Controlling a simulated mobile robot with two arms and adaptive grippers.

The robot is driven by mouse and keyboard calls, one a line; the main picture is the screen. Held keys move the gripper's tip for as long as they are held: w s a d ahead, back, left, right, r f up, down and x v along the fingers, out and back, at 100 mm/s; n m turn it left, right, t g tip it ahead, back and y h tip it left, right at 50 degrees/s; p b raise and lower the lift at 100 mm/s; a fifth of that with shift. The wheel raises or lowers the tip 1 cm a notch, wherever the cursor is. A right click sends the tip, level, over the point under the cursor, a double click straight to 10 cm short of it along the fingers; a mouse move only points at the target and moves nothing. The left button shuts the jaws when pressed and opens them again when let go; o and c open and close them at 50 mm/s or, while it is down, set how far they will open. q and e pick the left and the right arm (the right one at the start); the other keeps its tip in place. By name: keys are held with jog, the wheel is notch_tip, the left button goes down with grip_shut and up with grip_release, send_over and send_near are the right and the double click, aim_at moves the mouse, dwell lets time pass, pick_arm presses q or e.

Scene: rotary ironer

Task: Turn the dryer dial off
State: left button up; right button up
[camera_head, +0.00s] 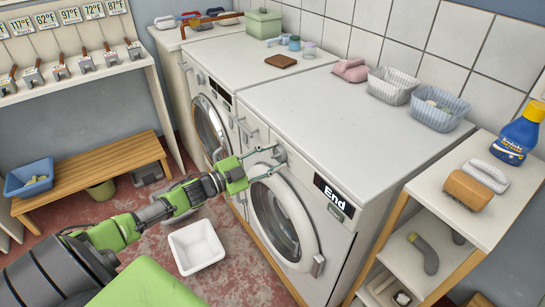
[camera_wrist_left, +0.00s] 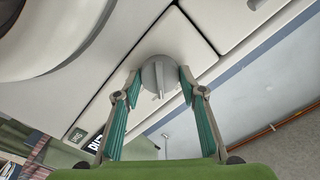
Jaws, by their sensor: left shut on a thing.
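The grey round dial (camera_head: 280,153) is on the upper left of the front of the nearer white machine (camera_head: 318,145), whose display (camera_head: 334,197) reads "End". The dial also shows in the left wrist view (camera_wrist_left: 157,73), with a raised grip bar across its face. My left gripper (camera_head: 271,162) reaches in from the left, its two fingers on either side of the dial and shut on it. In the left wrist view, the green-padded fingers (camera_wrist_left: 159,80) flank the dial's edges. My right gripper is not in view.
The round glass door (camera_head: 280,220) of this machine is closed below the dial. A second white machine (camera_head: 235,55) stands to its left. A white basin (camera_head: 197,247) sits on the floor. A shelf (camera_head: 455,215) with brushes and a blue bottle (camera_head: 518,135) is at the right.

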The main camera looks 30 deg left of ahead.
pick_arm(q)
jog(key=n+p, duration=0.2)
jog(key=n, duration=0.1)
jog(key=shift+r+n, duration=0.1)
jog(key=shift+n, duration=0.2)
jog(key=n+p, duration=0.1)
jog(key=n, duration=0.3)
jog(key=shift+n, duration=0.3)
jog(key=o, duration=1.1)
jog(key=v, duration=1.2)
